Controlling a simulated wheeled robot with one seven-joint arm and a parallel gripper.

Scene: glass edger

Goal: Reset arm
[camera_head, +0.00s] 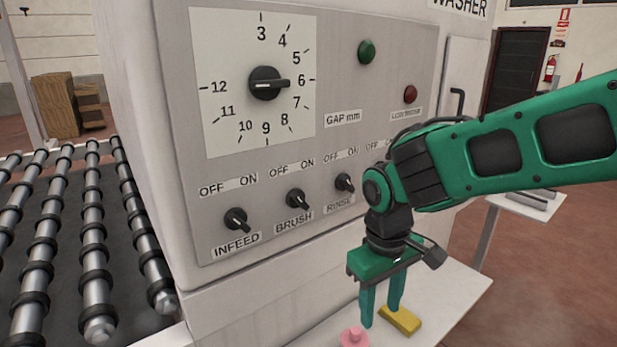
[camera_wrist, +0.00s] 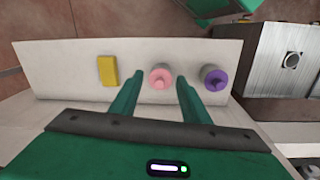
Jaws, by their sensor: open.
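My gripper (camera_head: 380,314) is open and points down over the pale shelf (camera_head: 462,285) at the foot of the washer. Nothing shows held between its two green fingers. In the wrist view, a pink knobbed piece (camera_wrist: 160,79) appears between the fingertips; its top also shows at the lower edge of the head view (camera_head: 354,337), beside the fingers. A yellow block (camera_wrist: 108,70) lies to the left in the wrist view, and a purple knobbed piece (camera_wrist: 215,79) stands to the right. My arm reaches in from the right, in front of the washer panel.
The washer panel (camera_head: 330,120) has a large dial (camera_head: 268,84), a green button (camera_head: 366,52), a red light (camera_head: 410,94) and several switches, some hidden by my arm. A roller conveyor (camera_head: 75,240) runs at left. A metal box (camera_wrist: 285,57) stands right of the shelf.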

